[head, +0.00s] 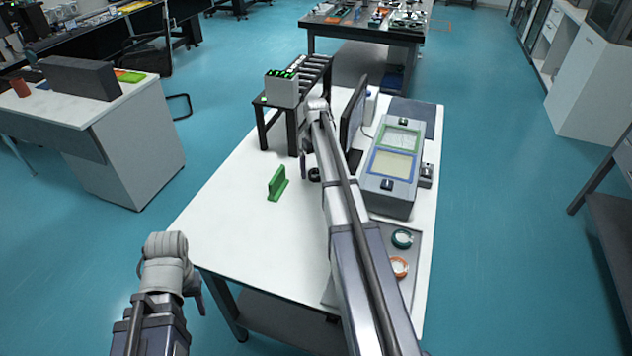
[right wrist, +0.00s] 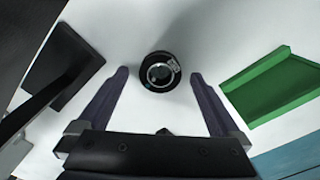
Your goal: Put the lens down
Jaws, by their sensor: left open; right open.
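A lens in a black round mount (right wrist: 160,73) stands on the white table top (head: 235,225). It also shows in the head view as a small dark ring (head: 314,175), partly covered by my right arm. My right gripper (right wrist: 158,76) is open, with one finger on each side of the lens and a visible gap to both. In the head view my right gripper (head: 305,167) is small and partly hidden by the arm. My left gripper (head: 196,291) is open and empty, low at the left, off the table's edge; its fingers are hard to make out.
A green bracket (head: 277,184) stands left of the lens. A dark monitor (head: 353,120) and a grey box with two windows (head: 393,165) are to the right. A grey tray holds a green ring (head: 402,239) and an orange ring (head: 399,266). The table's left front is clear.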

